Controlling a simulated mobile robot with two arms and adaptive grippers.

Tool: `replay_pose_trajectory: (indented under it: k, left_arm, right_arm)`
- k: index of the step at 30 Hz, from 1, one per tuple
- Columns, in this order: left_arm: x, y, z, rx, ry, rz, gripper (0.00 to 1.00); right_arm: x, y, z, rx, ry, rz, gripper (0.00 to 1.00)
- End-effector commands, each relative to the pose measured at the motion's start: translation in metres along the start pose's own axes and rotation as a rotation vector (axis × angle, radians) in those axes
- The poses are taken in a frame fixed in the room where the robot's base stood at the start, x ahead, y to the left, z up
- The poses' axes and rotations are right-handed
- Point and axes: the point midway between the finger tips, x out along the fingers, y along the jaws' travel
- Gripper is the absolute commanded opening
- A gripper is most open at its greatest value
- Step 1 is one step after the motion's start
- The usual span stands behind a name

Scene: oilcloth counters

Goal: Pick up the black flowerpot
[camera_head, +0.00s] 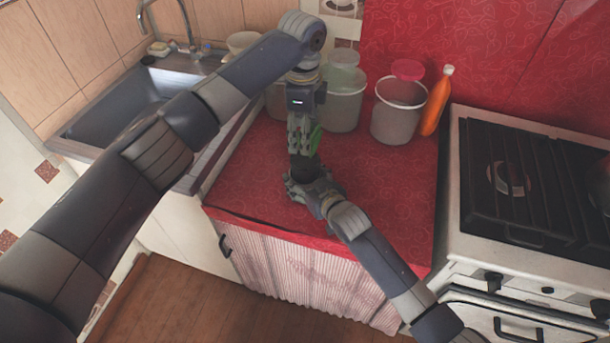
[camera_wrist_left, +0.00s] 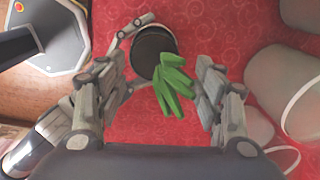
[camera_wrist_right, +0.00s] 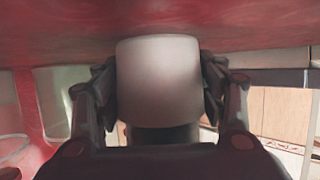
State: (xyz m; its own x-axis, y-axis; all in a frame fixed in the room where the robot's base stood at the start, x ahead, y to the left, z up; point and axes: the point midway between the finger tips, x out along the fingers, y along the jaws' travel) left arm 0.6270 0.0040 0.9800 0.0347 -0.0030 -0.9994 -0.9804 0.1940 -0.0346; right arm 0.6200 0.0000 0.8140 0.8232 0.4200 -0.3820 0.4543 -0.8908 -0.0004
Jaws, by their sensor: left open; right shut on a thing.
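The black flowerpot (camera_head: 306,167) is over the red counter, with green leaves (camera_head: 315,139) above it. The left wrist view shows its dark round top (camera_wrist_left: 153,45) and the leaves (camera_wrist_left: 173,84). My right gripper (camera_head: 308,177) is shut on the pot from the near side. In the right wrist view the pot (camera_wrist_right: 158,80) looks pale grey between the fingers. My left gripper (camera_head: 302,145) points down from above and is open. Its fingers stand on either side of the leaves in the left wrist view (camera_wrist_left: 165,80). I cannot tell whether the pot touches the counter.
A grey bucket (camera_head: 398,115) and a pale green container (camera_head: 343,105) stand right of my left gripper. Beyond them are an orange bottle (camera_head: 436,103) and a stove (camera_head: 530,260). A sink (camera_head: 120,105) is at left. The right front of the red counter (camera_head: 395,200) is clear.

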Motion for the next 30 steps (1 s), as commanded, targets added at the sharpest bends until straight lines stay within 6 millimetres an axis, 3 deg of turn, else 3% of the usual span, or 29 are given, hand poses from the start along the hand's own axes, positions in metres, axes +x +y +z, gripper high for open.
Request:
replay_pose_trajectory:
  k: [5, 9, 14, 20, 24, 30]
  left_arm:
    - [0.036, -0.024, 0.042, 0.127, -0.046, -0.178, 0.71]
    - [0.063, -0.043, 0.082, 0.332, -0.133, -0.39, 0.71]
    - [0.079, -0.046, 0.112, 0.622, -0.268, -0.612, 0.71]
    - [0.08, -0.017, 0.116, 1.05, -0.453, -0.853, 0.71]
    - [0.073, 0.024, 0.098, 1.353, -0.566, -1.0, 0.71]
    - [0.062, 0.08, 0.065, 1.663, -0.661, -1.156, 0.71]
  right_arm:
    - [0.0, 0.001, 0.001, 0.0, -0.002, 0.001, 0.39]
    - [0.0, 0.001, 0.001, 0.0, -0.002, 0.001, 0.39]
    - [0.0, 0.0, 0.002, 0.0, -0.003, 0.001, 0.39]
    - [0.0, 0.0, 0.002, 0.0, -0.004, 0.0, 0.39]
    - [0.0, 0.0, 0.002, 0.0, -0.004, 0.0, 0.39]
    - [0.0, 0.0, 0.002, 0.0, -0.004, 0.0, 0.39]
